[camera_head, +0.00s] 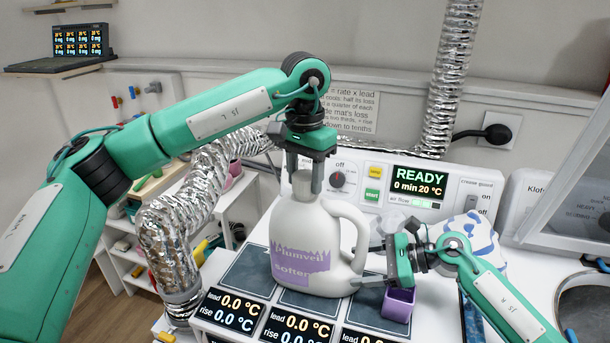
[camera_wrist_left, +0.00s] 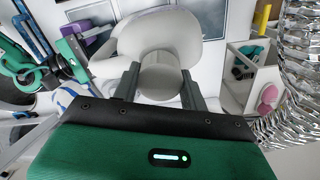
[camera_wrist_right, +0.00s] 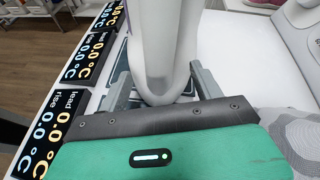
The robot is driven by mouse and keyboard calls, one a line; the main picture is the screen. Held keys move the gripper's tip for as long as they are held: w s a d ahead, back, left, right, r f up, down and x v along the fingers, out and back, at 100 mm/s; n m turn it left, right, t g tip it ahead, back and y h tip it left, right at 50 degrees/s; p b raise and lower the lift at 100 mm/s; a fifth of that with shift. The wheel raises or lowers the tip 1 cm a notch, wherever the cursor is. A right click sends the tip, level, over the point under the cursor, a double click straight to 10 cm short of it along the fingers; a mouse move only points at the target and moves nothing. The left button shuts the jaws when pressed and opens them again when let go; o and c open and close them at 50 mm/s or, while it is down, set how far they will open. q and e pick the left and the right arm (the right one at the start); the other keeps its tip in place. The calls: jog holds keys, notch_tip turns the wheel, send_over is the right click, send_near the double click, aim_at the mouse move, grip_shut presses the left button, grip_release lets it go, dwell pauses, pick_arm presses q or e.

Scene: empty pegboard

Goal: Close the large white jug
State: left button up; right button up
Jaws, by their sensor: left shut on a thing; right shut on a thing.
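The large white jug (camera_head: 312,245) stands upright on the dark mats, with a purple "Plumveil" label and a handle on its right side. Its pale cap (camera_head: 304,187) sits at the neck; I cannot tell how tightly it is seated. My left gripper (camera_head: 304,182) comes from above and is shut on the cap, one finger on each side. The cap also shows between the fingers in the left wrist view (camera_wrist_left: 161,82). My right gripper (camera_head: 375,264) is shut on the jug's lower right side, by the handle; the white body shows between its fingers in the right wrist view (camera_wrist_right: 160,80).
A small purple cup (camera_head: 398,304) stands just right of the jug, below my right gripper. A control panel (camera_head: 415,190) reading READY is behind. A silver duct (camera_head: 170,240) is at left. Display tiles (camera_head: 290,325) lie in front.

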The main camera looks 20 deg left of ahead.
pick_arm(q)
jog(key=m, duration=0.3)
jog(key=o, duration=0.9)
jog(key=shift+o, duration=0.2)
jog(key=shift+r, duration=0.1)
jog(key=shift+r, duration=2.15)
jog(key=shift+c, duration=0.4)
